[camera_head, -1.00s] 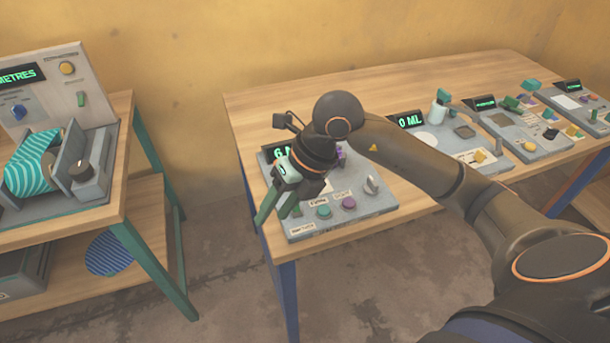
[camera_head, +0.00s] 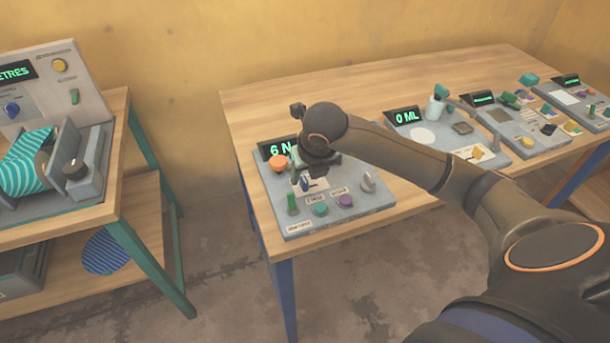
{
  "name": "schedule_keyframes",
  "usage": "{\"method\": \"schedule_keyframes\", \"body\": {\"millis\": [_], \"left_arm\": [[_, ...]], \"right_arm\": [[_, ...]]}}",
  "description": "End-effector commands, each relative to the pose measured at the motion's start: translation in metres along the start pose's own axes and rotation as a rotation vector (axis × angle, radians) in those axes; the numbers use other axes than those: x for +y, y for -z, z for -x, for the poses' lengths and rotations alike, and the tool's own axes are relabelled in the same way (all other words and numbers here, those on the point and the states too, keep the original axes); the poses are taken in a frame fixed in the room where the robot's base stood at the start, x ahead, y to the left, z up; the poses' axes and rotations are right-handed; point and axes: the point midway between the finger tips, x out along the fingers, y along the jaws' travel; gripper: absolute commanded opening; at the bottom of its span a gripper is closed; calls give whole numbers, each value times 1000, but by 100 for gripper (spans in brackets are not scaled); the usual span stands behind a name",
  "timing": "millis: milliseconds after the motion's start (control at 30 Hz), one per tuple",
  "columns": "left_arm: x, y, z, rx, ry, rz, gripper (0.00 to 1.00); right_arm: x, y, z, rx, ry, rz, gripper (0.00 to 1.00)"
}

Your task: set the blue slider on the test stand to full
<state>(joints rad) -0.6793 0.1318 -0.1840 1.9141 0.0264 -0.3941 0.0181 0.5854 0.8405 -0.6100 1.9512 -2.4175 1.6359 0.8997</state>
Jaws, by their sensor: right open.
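The test stand (camera_head: 270,190) is a grey panel at the near left end of the right-hand table. Its display (camera_head: 277,147) reads about "6 N"; the right end is partly covered. A small blue part (camera_head: 305,184), which looks like the slider, stands on a pale plate near the panel's middle. My right gripper (camera_head: 314,168) is open and points down over the panel, just above and behind the blue part. Its fingers are small and partly hidden by the wrist, so I cannot tell if they touch the blue part. My left gripper is not in view.
The panel also carries an orange knob (camera_head: 278,163), a green lever (camera_head: 292,204), a teal button (camera_head: 320,209), a purple button (camera_head: 345,200) and a grey knob (camera_head: 368,182). A "0 ML" station (camera_head: 458,140) stands to the right. Another table (camera_head: 118,190) is at left.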

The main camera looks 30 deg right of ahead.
Motion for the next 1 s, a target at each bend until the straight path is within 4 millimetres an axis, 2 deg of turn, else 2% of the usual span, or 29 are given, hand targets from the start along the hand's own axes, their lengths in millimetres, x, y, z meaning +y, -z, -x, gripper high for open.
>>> {"method": "schedule_keyframes", "body": {"millis": [167, 467, 867, 1000], "left_arm": [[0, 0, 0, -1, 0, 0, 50], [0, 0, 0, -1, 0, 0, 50], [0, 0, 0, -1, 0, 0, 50], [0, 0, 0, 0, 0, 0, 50]], "right_arm": [[0, 0, -13, 1, -1, 0, 48], [0, 0, -14, 0, -1, 1, 46], [0, 0, -14, 0, -1, 0, 1], [0, 0, -14, 0, -1, 0, 0]]}}
